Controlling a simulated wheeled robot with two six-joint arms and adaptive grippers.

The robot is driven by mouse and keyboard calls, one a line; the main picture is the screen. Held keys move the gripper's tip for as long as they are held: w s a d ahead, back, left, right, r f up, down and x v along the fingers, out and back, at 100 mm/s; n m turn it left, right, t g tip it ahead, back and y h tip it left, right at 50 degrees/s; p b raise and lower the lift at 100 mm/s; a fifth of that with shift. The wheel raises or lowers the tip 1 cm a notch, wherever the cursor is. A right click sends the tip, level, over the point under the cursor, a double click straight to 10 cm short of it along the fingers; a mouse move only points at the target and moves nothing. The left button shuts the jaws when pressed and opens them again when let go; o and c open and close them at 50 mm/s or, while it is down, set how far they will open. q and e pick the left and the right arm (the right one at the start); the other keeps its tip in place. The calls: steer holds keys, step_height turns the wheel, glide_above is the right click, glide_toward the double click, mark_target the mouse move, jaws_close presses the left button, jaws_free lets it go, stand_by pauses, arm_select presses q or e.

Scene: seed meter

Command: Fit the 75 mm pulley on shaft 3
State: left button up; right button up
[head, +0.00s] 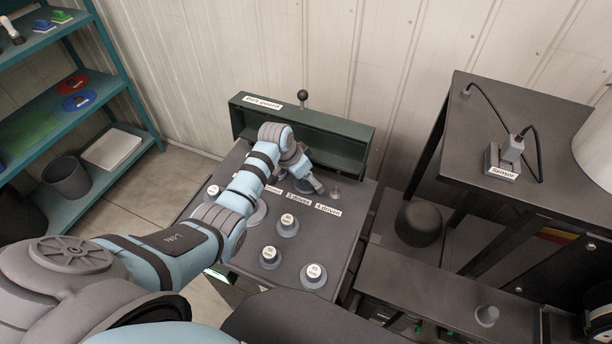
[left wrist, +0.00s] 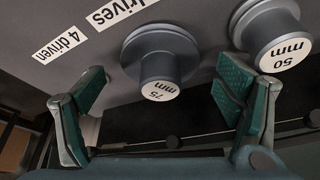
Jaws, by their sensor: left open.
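The 75 mm pulley, a grey stepped disc with a white label, stands upright on the dark panel in the left wrist view (left wrist: 158,62). My left gripper (head: 312,182) is open and empty near the labels. In the left wrist view its fingers (left wrist: 160,108) are spread to either side of the 75 mm pulley, apart from it. Shaft 3 is not clearly visible, with my arm and gripper over that area. A short shaft (head: 335,193) stands behind "4 driven". My right gripper is not in view.
The 50 mm pulley (left wrist: 268,28) stands close beside the 75 mm one. Two more pulleys (head: 269,257) (head: 314,275) stand nearer the panel's front. The raised green belt guard (head: 345,138) lies behind. A sensor table (head: 540,125) is at right, a shelf (head: 60,115) at left.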

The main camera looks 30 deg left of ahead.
arm_select(q)
steer(key=v, duration=1.2)
